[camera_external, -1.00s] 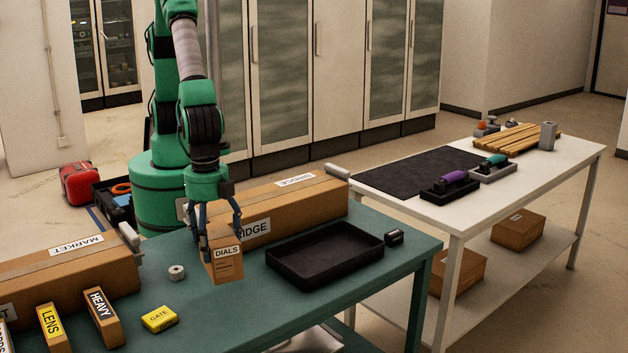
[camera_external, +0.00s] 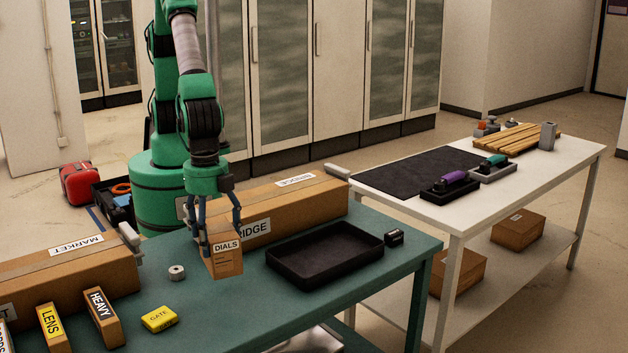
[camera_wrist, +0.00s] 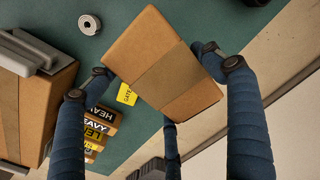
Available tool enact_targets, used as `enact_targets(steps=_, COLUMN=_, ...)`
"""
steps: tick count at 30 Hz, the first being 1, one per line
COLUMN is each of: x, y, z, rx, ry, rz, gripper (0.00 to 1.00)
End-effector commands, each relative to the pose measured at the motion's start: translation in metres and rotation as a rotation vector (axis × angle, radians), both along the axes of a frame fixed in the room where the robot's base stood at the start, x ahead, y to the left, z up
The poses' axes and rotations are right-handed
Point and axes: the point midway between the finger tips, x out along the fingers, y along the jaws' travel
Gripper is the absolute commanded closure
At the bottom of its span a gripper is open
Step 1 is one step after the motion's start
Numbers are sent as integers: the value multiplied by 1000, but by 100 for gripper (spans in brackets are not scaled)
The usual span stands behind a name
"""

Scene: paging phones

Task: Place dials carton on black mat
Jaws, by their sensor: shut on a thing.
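The dials carton (camera_external: 226,262) is a small brown box with a white DIALS label. My gripper (camera_external: 221,238) is shut on it, with blue fingers on its sides, over the green table near the long BRIDGE box. In the wrist view the carton (camera_wrist: 163,67) sits tilted between my fingers. Whether its base touches the table is hard to tell. The black mat (camera_external: 418,172) lies flat on the white table at the right, well away from my gripper, with a bare middle.
A black tray (camera_external: 325,257) stands right of the carton on the green table (camera_external: 255,318). The BRIDGE box (camera_external: 290,205) is behind. Wooden slats (camera_external: 515,139) lie beyond.

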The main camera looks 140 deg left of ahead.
Motion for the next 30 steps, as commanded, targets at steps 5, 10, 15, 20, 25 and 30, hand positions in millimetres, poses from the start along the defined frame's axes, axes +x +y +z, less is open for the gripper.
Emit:
enact_targets(steps=5, x=0, y=0, z=1, rx=0, ry=-1, rz=0, gripper=55)
enact_targets(steps=10, x=1, y=2, z=1, rx=0, ry=-1, rz=3, gripper=55)
enact_targets(steps=15, x=6, y=14, z=1, rx=0, ry=0, rz=22, gripper=55)
enact_targets(steps=20, x=15, y=41, z=1, rx=0, ry=-1, rz=63, gripper=55)
enact_targets(steps=25, x=27, y=85, z=1, rx=0, ry=-1, rz=129, gripper=55)
enact_targets(steps=30, x=38, y=139, z=0, rx=0, ry=0, rz=207, gripper=55)
